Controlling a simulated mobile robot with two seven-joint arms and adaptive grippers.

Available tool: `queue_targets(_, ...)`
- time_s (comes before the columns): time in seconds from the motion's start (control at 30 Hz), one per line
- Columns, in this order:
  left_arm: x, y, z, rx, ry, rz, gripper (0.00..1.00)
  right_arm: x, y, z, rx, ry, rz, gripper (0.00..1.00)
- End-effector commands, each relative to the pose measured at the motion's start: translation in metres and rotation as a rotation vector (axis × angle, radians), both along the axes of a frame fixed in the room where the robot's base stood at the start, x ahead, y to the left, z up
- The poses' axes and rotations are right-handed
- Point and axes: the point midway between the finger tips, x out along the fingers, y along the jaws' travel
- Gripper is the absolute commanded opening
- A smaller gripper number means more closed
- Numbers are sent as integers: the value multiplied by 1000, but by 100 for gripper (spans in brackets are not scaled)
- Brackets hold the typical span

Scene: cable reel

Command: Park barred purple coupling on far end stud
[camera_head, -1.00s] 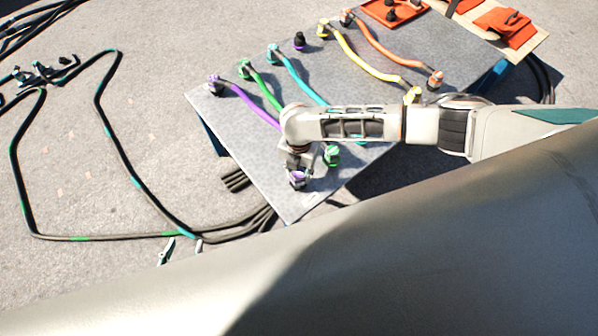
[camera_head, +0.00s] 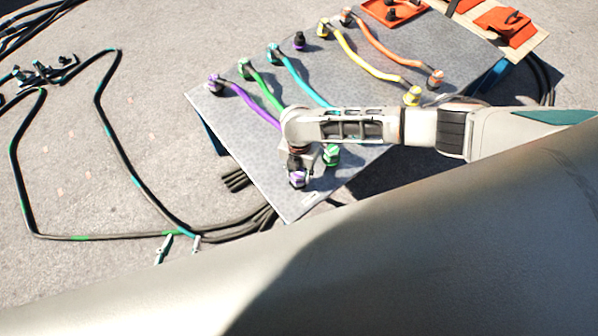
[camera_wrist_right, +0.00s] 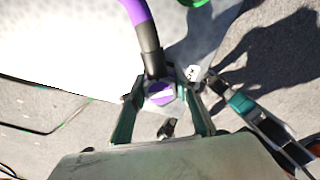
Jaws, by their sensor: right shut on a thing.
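The purple coupling with a white bar across its face (camera_head: 298,179) is at the near corner of the grey board (camera_head: 235,110). It also shows in the right wrist view (camera_wrist_right: 160,94), with a purple cable (camera_wrist_right: 138,15) running from it. My right gripper (camera_wrist_right: 161,100) is shut on this coupling, fingers on either side. Whether the coupling still sits on a stud is hidden. A black stud with a purple band (camera_head: 299,41) stands bare toward the board's far edge. My left gripper (camera_head: 180,246) is off the board at lower left, fingers apart, holding nothing visible.
Green (camera_head: 262,82), teal (camera_head: 294,74), yellow (camera_head: 358,62) and orange (camera_head: 378,45) cables cross the board. A green coupling (camera_head: 331,154) stands close beside my right gripper. A red tray (camera_head: 375,12) is at the far edge. Dark cables (camera_head: 120,165) lie on the ground.

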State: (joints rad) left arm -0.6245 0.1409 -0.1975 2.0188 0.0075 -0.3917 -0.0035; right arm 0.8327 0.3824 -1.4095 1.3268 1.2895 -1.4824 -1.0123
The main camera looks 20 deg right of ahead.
Motion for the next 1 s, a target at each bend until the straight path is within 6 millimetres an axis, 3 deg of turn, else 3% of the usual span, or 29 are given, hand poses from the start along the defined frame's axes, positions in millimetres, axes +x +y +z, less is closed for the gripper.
queue_targets(0.07,-3,0,-3,0,6,0,40,0,1,-2,1,-1,0,6)
queue_targets(0.1,-5,0,-3,0,9,-1,40,0,1,-1,1,-1,0,39)
queue_targets(0.17,-6,0,-4,0,12,0,40,1,1,-1,2,-1,0,51)
queue_targets(0.57,-2,-1,-1,0,3,-4,40,0,0,2,1,0,0,51)
queue_targets(0.73,-2,-1,-1,-1,4,-2,40,1,0,25,2,-4,1,51)
queue_targets(1.0,-3,-1,-2,-1,6,-1,40,2,0,81,2,-4,2,51)
